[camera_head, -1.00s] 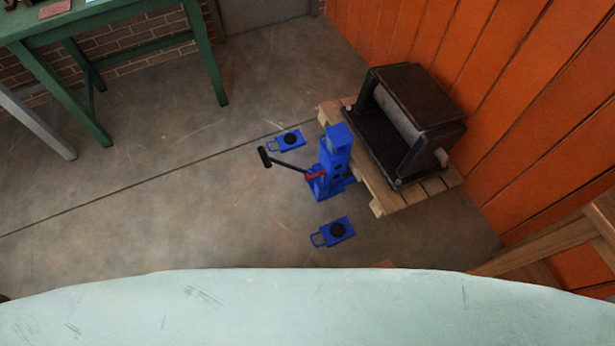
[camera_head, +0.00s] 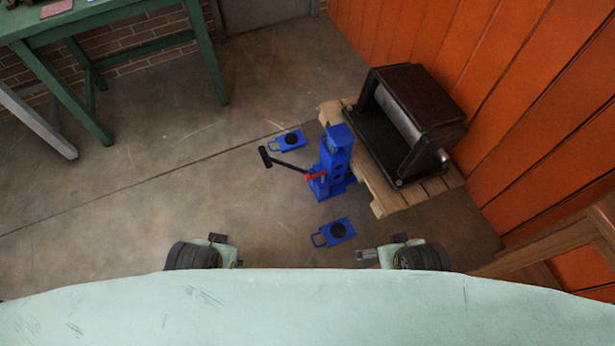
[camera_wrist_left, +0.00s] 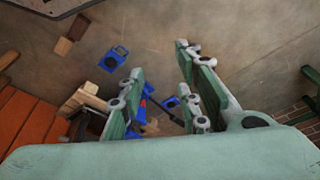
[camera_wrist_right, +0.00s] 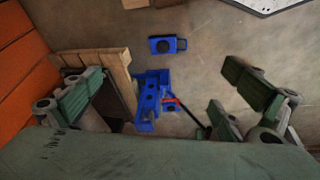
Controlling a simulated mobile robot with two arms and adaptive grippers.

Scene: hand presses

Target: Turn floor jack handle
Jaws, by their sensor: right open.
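The blue floor jack (camera_head: 335,160) stands upright on the concrete floor beside a wooden pallet. Its black handle (camera_head: 287,163) points left from a red joint, with a thick grip at the far end. In the right wrist view the jack (camera_wrist_right: 148,100) and handle (camera_wrist_right: 189,115) appear between the fingers, beyond them. My right gripper (camera_head: 383,247) is open and empty, well short of the jack, near my body. My left gripper (camera_head: 228,250) shows only partly in the head view; the left wrist view shows its fingers (camera_wrist_left: 160,95) apart, partly hiding the jack.
Two flat blue pads with black discs lie on the floor, one behind the jack (camera_head: 288,141) and one in front (camera_head: 334,232). A dark roller machine (camera_head: 420,105) rests on the pallet (camera_head: 380,200) by an orange wall. A green table (camera_head: 100,20) stands back left. Floor left of the handle is clear.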

